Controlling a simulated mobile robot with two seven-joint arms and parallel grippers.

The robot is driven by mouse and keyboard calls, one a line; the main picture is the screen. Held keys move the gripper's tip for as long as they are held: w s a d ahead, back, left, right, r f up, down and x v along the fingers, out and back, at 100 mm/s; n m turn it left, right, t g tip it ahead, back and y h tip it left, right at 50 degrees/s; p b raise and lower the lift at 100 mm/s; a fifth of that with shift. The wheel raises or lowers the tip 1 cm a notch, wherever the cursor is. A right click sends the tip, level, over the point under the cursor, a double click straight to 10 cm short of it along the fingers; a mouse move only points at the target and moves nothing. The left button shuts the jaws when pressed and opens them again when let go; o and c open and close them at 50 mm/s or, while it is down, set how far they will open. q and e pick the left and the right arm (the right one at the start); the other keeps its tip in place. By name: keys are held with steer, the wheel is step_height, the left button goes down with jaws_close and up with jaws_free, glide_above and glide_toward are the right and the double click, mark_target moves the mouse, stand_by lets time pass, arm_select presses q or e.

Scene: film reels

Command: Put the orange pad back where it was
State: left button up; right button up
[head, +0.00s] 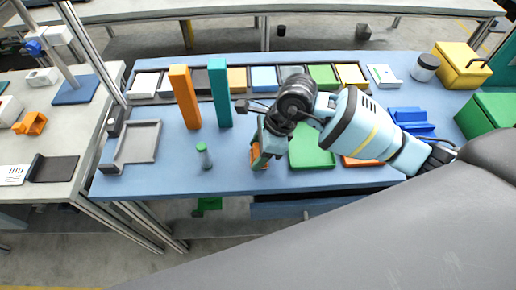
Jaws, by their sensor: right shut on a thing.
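My right gripper (257,150) reaches down over the front middle of the blue table. It is shut on a small orange piece, which looks like the orange pad (258,154). The gripper partly hides it, and a bit of green shows beside it. I cannot tell whether the piece touches the table. A row of framed slots with coloured pads (237,78) runs along the back. The slot behind the two tall blocks looks dark. A flat orange thing (363,162) shows partly under my right arm. My left gripper is not in view.
A tall orange block (185,97) and a tall teal block (220,93) stand before the row. A green cylinder (204,156) stands left of the gripper. A grey tray (138,142) lies at left, a green tray (312,148) at right. Yellow (460,65) and green boxes stand far right.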

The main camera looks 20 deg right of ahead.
steer(key=shift+f, duration=0.15)
steer(key=o, duration=1)
steer(key=shift+c, duration=0.2)
steer(key=v, duration=1.2)
steer(key=shift+r, duration=0.2)
